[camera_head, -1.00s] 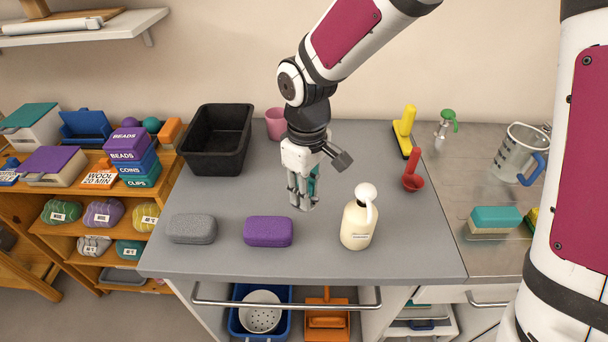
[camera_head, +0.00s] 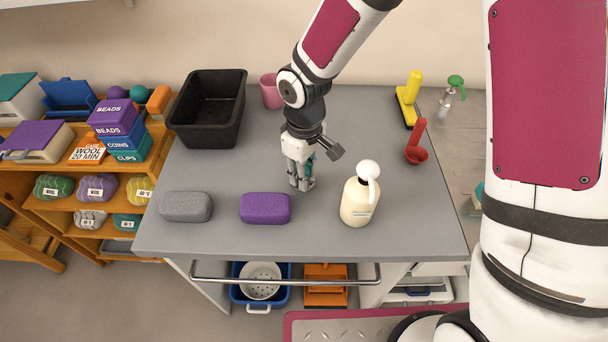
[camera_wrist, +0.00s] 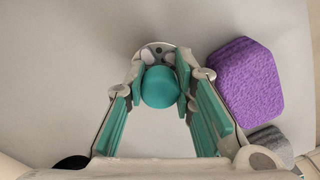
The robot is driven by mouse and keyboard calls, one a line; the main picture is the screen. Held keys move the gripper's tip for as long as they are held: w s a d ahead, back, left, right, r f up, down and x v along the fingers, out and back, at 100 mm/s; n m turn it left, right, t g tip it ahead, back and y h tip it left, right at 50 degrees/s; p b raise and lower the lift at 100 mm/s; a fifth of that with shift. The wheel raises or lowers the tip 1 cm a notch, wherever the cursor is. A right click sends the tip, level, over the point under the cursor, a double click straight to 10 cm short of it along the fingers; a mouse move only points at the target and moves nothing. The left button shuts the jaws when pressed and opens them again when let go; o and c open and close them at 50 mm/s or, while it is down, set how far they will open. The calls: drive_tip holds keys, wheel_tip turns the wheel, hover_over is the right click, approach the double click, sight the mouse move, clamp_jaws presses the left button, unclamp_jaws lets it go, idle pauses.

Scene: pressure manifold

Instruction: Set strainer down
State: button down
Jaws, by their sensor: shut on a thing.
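The strainer shows in the wrist view as a round teal handle top (camera_wrist: 160,87) with part of a silver perforated disc (camera_wrist: 158,54) beyond it. My gripper (camera_wrist: 160,92) is shut on the teal handle, one finger on each side. In the head view my gripper (camera_head: 301,184) points down close to the grey counter (camera_head: 230,233), behind and between the purple sponge and the cream pump bottle. The strainer is mostly hidden by the fingers there. I cannot tell whether its disc touches the counter.
A purple sponge (camera_head: 265,208) and grey sponge (camera_head: 186,207) lie front left. A cream pump bottle (camera_head: 357,202) stands to the right. A black bin (camera_head: 207,108), pink cup (camera_head: 270,91), red scoop (camera_head: 416,156) and yellow-handled squeegee (camera_head: 409,92) are farther out. The counter around my gripper is clear.

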drive_tip(key=shift+f, duration=0.65)
drive_tip(key=shift+f, duration=0.1)
drive_tip(key=c, duration=1.3)
unclamp_jaws()
drive_tip(key=shift+c, duration=0.2)
wheel_tip(320, 180, up, 12)
drive_tip(key=shift+r, duration=0.15)
